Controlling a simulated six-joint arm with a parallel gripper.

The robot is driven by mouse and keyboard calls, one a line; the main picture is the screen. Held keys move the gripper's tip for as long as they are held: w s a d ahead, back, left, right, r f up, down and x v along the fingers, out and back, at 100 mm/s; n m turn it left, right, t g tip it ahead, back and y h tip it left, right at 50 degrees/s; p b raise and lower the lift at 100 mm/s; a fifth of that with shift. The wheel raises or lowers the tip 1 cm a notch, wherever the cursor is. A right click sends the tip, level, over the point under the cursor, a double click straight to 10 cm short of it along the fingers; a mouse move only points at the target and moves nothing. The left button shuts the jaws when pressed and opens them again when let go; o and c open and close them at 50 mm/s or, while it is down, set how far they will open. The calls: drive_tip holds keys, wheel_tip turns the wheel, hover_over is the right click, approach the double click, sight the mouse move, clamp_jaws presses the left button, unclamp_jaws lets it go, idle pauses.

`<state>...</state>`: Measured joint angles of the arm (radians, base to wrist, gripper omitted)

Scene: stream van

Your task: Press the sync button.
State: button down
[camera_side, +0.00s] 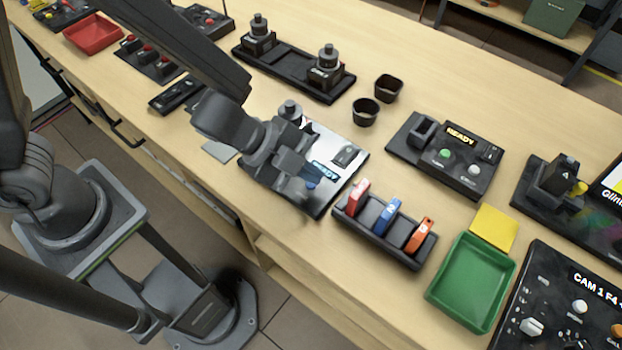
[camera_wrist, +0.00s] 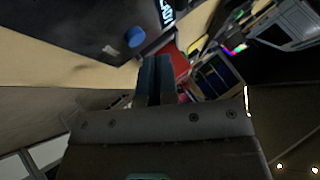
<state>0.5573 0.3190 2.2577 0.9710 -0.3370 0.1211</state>
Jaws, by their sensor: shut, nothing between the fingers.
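A dark panel with a silvery face (camera_side: 345,141) lies on the bench under my gripper. It carries a lit cyan display (camera_side: 326,172) and a round blue button (camera_side: 311,184). The blue button (camera_wrist: 136,37) also shows in the wrist view, left of my fingertips and beside the display (camera_wrist: 166,11). I cannot read a sync label on it. My gripper (camera_wrist: 155,62) is shut and empty, its two fingers side by side. In the side view my gripper (camera_side: 298,170) is over the panel and hides part of it. The fingertips look apart from the button, but the gap is unclear.
A rack of red, blue and orange cartridges (camera_side: 384,234) stands right of the panel. Two black cups (camera_side: 366,111) stand behind it. A console with a green button (camera_side: 445,154), a green tray (camera_side: 470,282) and a yellow pad (camera_side: 493,228) are further right.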

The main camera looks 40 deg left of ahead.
sight(310, 185)
drive_tip(key=shift+f, duration=0.1)
idle(0.4)
drive_tip(key=shift+f, duration=0.3)
drive_tip(key=shift+f, duration=0.45)
idle(0.6)
drive_tip(key=shift+r, duration=0.9)
drive_tip(key=shift+r, duration=2.5)
